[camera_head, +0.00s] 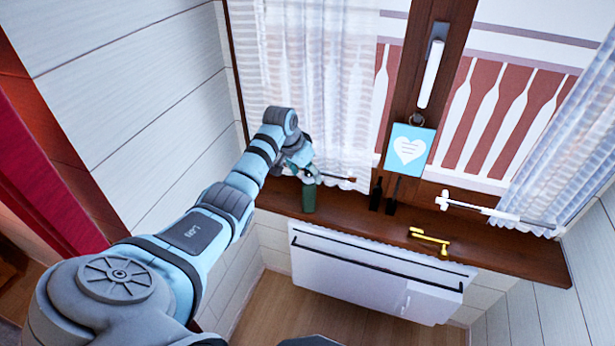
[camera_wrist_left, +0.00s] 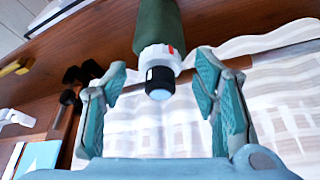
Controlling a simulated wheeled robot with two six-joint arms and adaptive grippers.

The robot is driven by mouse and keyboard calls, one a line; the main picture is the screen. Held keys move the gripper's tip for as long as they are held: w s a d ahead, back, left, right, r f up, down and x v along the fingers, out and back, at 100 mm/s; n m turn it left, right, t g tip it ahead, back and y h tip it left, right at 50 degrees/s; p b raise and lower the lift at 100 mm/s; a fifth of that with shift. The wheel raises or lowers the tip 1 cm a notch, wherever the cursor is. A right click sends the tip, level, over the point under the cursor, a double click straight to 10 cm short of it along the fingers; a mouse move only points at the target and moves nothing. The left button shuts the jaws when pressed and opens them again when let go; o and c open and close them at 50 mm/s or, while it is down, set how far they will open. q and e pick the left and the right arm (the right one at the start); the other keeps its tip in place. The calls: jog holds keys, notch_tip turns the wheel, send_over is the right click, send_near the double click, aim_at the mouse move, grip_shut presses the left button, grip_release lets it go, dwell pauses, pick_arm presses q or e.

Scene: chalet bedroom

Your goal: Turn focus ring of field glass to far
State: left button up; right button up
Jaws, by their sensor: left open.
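The field glass (camera_head: 309,199) is a dark green cylinder at the left end of the wooden windowsill. In the left wrist view its green body (camera_wrist_left: 157,22) ends in a white ring (camera_wrist_left: 158,58) with a red mark, then a black eyepiece (camera_wrist_left: 160,84). My left gripper (camera_head: 303,173) is at the field glass's top end, partly hiding it. In the left wrist view the left gripper (camera_wrist_left: 161,62) is open, one finger on each side of the white ring and eyepiece, with gaps on both sides. My right gripper is not in view.
The windowsill (camera_head: 500,252) also bears a thin rod (camera_head: 340,178), two dark upright objects (camera_head: 376,194), a yellow crank-shaped piece (camera_head: 430,238) and a white tool (camera_head: 470,206). A blue heart card (camera_head: 409,150) hangs from the window frame. A white heater (camera_head: 370,275) is below.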

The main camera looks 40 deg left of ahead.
pick_arm(q)
jog(key=shift+f, duration=0.35)
jog(key=shift+w, duration=0.1)
jog(key=c, duration=1.2)
jog(key=shift+o, duration=0.2)
jog(key=shift+r+n+p, duration=0.15)
jog(key=shift+n+p, duration=0.15)
jog(key=shift+p, duration=0.45)
jog(key=n+y+p, duration=0.1)
jog(key=n+p, duration=0.1)
jog(key=p, duration=0.1)
jog(key=shift+d+r+p, duration=0.1)
jog(key=shift+d+p, duration=0.05)
jog(key=shift+p, duration=0.2)
jog(key=shift+n+y+p, duration=0.4)
jog(key=shift+n+p, duration=0.4)
jog(key=shift+n, duration=0.3)
jog(key=shift+f+n, duration=0.25)
jog(key=shift+n, duration=0.05)
